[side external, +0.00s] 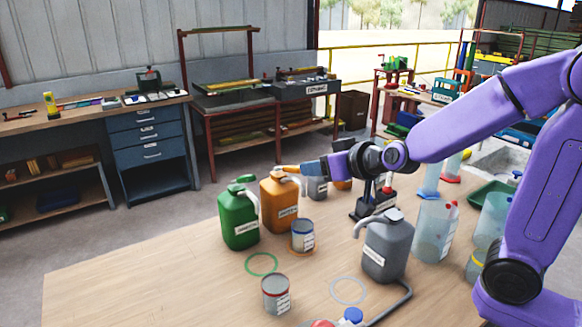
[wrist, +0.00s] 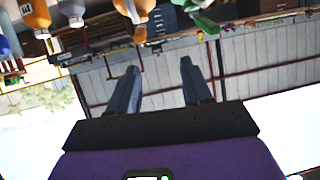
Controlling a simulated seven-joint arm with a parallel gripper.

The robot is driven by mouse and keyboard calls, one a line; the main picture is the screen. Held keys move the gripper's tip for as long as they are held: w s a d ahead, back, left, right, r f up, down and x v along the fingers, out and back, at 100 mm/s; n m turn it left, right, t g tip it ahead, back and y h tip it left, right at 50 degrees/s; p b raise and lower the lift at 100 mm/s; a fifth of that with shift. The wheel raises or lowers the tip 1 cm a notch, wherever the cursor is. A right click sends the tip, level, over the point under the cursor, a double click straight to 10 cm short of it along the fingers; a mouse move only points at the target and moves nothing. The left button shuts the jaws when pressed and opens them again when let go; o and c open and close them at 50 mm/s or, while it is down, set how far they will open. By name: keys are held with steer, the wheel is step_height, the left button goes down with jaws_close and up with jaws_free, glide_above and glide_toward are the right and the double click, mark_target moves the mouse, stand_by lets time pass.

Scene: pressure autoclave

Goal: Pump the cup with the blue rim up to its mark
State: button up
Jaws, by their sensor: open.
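The cup with the blue rim (side external: 303,237) stands upright in front of the orange jug (side external: 279,203), on an orange ring marked on the table. The orange jug has a pump head on top; it also shows upside down at the top of the wrist view (wrist: 140,12). My gripper (side external: 306,169) is level, pointing left, with its fingers beside the orange pump head. In the wrist view my gripper (wrist: 160,66) has its fingers apart with nothing between them. I cannot tell whether a finger touches the pump head. The fill level inside the cup is hidden.
A green jug (side external: 239,218) stands left of the orange one, and a grey jug (side external: 387,248) stands right. A red-rimmed cup (side external: 275,294) stands at the front. A green ring (side external: 261,264) and a pale ring (side external: 348,290) are empty. Clear containers (side external: 435,232) stand at the right.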

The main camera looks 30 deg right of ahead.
mark_target(294, 167)
steer(key=shift+t+h, duration=0.3)
steer(key=shift+h, duration=0.4)
steer(key=x, duration=0.5)
steer(key=d+x, duration=0.1)
steer(key=x, duration=0.5)
steer(key=d+f+x, duration=0.1)
steer(key=x, duration=0.4)
steer(key=shift+f, duration=0.1)
steer(key=shift+s, duration=0.1)
